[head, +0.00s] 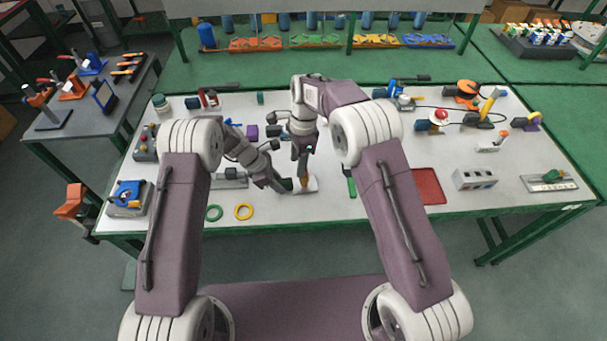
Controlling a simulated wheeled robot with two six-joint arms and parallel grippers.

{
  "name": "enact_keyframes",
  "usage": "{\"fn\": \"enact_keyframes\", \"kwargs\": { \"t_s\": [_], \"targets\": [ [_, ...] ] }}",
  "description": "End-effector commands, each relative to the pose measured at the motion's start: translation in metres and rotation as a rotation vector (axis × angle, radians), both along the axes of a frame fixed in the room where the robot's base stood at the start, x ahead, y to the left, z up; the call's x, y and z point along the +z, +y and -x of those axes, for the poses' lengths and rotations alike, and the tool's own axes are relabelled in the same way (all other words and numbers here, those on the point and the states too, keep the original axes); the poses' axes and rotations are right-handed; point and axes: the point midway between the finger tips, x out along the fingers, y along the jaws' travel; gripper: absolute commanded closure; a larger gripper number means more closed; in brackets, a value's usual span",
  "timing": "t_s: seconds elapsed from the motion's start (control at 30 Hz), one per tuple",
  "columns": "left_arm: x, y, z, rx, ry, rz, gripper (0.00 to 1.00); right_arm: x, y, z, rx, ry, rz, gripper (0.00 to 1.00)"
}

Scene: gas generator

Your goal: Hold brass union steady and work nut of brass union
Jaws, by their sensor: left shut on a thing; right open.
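The brass union (304,181) shows as a small orange-brown piece near the front middle of the table, on a small whitish base (313,186). My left gripper (288,186) comes in low from the left and is shut on the union's left side; its fingertips are small and partly blurred together here. My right gripper (303,173) points straight down from above, open, with its fingertips at the top of the union. The nut is too small and too covered by the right gripper to make out apart from the union.
A green ring (214,213) and a yellow ring (243,212) lie at the front edge, left of the union. A red tray (428,186) and a grey socket box (474,179) stand to the right. Several tools line the table's back.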

Motion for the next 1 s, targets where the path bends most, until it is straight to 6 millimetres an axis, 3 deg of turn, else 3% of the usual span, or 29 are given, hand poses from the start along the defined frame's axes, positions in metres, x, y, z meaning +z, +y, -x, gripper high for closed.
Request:
{"fn": "enact_keyframes", "kwargs": {
  "t_s": [0.13, 0.3, 0.47, 1.0],
  "targets": [
    [0.001, 0.0, -0.001, 0.001, -0.002, 0.001, 1.0, 0.01, -0.016, -0.009, 0.178, -0.009, -0.121, 0.51],
    [0.001, 0.0, -0.001, 0.001, -0.002, 0.001, 1.0, 0.011, -0.042, -0.02, 0.105, -0.014, -0.142, 0.51],
    [0.001, 0.0, -0.001, 0.001, -0.002, 0.001, 1.0, 0.009, -0.044, -0.02, 0.101, -0.014, -0.14, 0.51],
    [0.001, 0.0, -0.001, 0.001, -0.002, 0.001, 1.0, -0.067, -0.025, -0.013, 0.102, -0.012, -0.139, 0.51]
  ]
}}
